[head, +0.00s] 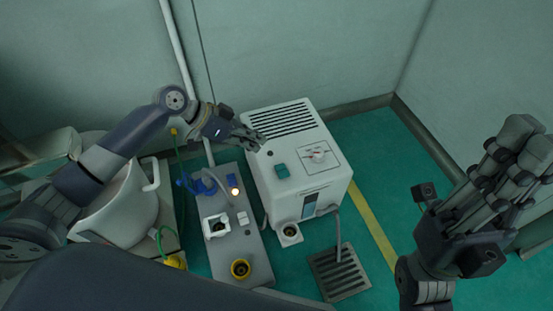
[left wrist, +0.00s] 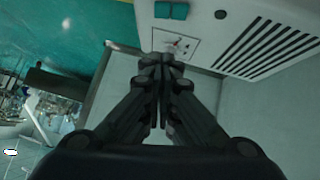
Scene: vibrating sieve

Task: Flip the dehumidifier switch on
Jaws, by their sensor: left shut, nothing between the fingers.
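The dehumidifier is a white box (head: 262,172) with black vent slots on top, standing in the middle of the head view. Its top carries a teal switch (head: 281,170), a square dial panel (head: 317,155) and a small dark round knob. The teal switch also shows at the top edge of the left wrist view (left wrist: 171,10). My left gripper (head: 261,143) is shut and empty at the box's upper left edge, apart from the switch. In the left wrist view, its fingertips (left wrist: 162,60) overlap the dial panel. My right gripper (head: 522,150) is raised at the right, away from the box.
A grey panel (head: 250,258) with a lit lamp, buttons and sockets lies left of the box. A white bowl-like vessel (head: 124,214) stands further left. A floor grate (head: 340,275) lies in front. Green floor is free to the right; walls close the back.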

